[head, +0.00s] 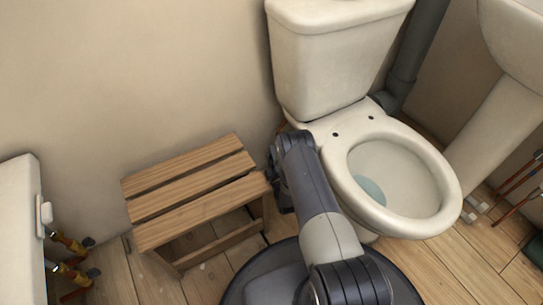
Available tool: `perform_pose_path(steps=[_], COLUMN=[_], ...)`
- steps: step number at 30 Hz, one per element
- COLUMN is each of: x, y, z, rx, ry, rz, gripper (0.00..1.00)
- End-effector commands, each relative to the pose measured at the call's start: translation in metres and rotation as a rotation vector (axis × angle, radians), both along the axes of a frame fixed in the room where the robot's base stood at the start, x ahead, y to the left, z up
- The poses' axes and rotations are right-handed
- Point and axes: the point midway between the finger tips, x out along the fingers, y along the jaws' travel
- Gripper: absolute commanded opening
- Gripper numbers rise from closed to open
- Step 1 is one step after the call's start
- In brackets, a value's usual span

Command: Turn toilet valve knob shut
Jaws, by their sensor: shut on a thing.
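The cream toilet (328,70) stands against the wall, with its seat ring up front and its lid not visible. My arm reaches from the bottom of the head view up to the toilet's left side, beside the tank and bowl. The arm's far end bends down between the toilet and a wooden stool. My gripper's fingers are hidden behind my own arm links. The toilet valve knob cannot be made out. A small orange-brown bit (281,128) shows at the wall just left of the tank's base; I cannot tell whether it belongs to the valve.
The slatted wooden stool (190,188) stands close left of my arm. Pipes with valves (72,243) stick out at the lower left beside a white fixture (20,225). A sink pedestal (495,140) and a dark drain pipe (412,55) stand at the right.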

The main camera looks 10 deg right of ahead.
Motion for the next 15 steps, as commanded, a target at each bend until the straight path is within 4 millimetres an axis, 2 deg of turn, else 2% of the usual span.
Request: perform_pose_path(steps=[15], x=[-0.0005], y=[0.0001], z=[-0.0011], rx=[0.207], ry=[-0.172], rz=[0.000], gripper=[0.15])
